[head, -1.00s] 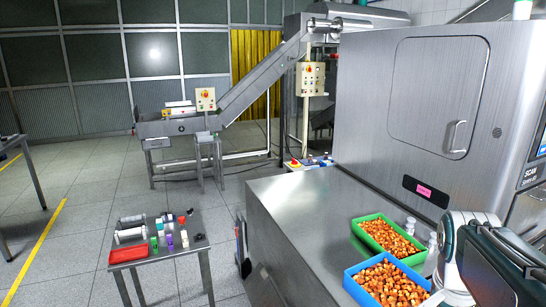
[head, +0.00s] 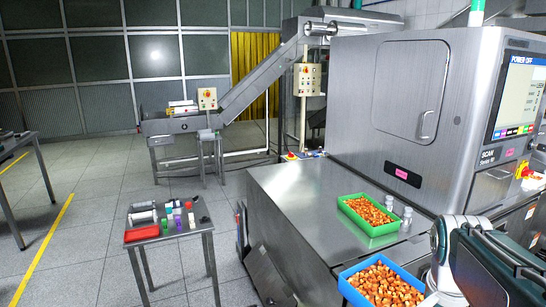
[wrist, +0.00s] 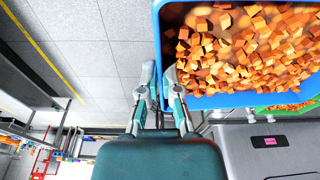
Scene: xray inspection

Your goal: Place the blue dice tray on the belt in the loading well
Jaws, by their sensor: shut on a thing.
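The blue dice tray (head: 345,289), full of orange-brown cubes, is at the bottom of the head view, near the steel surface's front edge and partly cut off by the frame. In the wrist view the tray (wrist: 157,45) fills the upper right. My gripper (wrist: 160,76) is shut on the tray's rim at its near left corner, a finger on each side of the wall. In the head view my arm covers the area right of the tray and my fingers are hidden. I cannot make out the belt or the loading well clearly.
A green tray of similar cubes (head: 372,231) stands on the steel surface (head: 290,205), with small pale bottles (head: 407,219) beside it. The large scanner cabinet (head: 400,110) rises behind. A small table (head: 168,243) with a red tray and tools stands left. The steel surface's left part is clear.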

